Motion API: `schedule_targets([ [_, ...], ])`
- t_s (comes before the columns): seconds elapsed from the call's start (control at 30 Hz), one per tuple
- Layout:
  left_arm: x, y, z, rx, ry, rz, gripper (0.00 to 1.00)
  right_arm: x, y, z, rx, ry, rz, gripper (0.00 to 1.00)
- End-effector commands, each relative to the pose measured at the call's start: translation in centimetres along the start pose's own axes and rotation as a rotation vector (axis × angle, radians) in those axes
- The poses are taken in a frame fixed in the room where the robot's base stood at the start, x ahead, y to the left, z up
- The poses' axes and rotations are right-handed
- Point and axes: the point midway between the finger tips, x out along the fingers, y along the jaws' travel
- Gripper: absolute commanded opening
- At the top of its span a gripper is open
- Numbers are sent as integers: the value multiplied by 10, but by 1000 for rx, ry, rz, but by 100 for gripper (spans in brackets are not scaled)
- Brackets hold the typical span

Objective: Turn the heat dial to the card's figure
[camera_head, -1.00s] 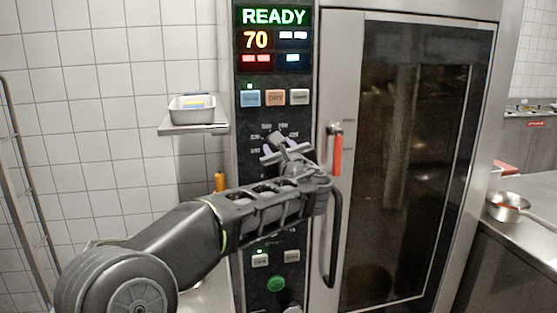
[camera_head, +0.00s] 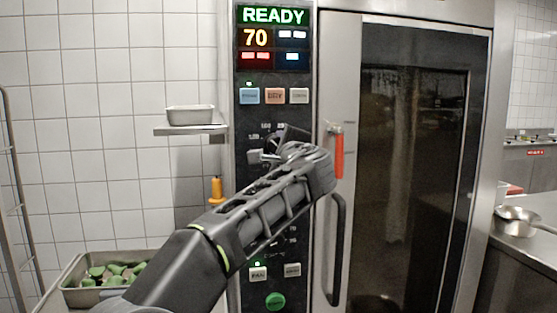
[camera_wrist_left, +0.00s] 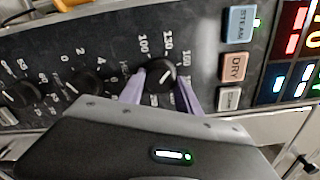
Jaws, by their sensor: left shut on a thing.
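The heat dial (camera_wrist_left: 160,74) is a round black knob with a pale pointer line, and figures such as 100 and 120 are printed around it. My left gripper (camera_wrist_left: 162,84) has its two pale fingers on either side of the knob and is shut on it. In the head view my left gripper (camera_head: 268,152) is at the upper dial of the oven panel (camera_head: 245,190) and hides most of that dial. The display (camera_head: 273,38) reads READY and 70. I see no readable card in these frames. My right gripper is out of view.
More knobs (camera_wrist_left: 86,80) sit beside the dial, and DRY and STEAM buttons (camera_wrist_left: 238,24) lie close by. The oven door handle (camera_head: 336,250) and a red lever (camera_head: 339,156) are right of my gripper. A shelf with a metal pan (camera_head: 190,116) stands left; a tray (camera_head: 75,272) holds green pieces.

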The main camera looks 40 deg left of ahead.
Motion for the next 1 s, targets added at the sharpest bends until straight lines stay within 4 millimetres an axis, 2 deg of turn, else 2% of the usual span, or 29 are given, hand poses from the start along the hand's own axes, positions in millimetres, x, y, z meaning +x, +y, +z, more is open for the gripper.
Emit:
schedule_targets([
  [0.03, 0, 1, 1, -43, -3, -8, 0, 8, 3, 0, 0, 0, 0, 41],
  [0.2, 0, -1, 2, -180, -3, -8, 0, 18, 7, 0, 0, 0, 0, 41],
  [0.5, 0, -3, 3, -328, -3, -9, 0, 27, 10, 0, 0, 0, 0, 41],
  [1.0, 0, -5, 4, -359, -3, -11, 0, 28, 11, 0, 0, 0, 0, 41],
])
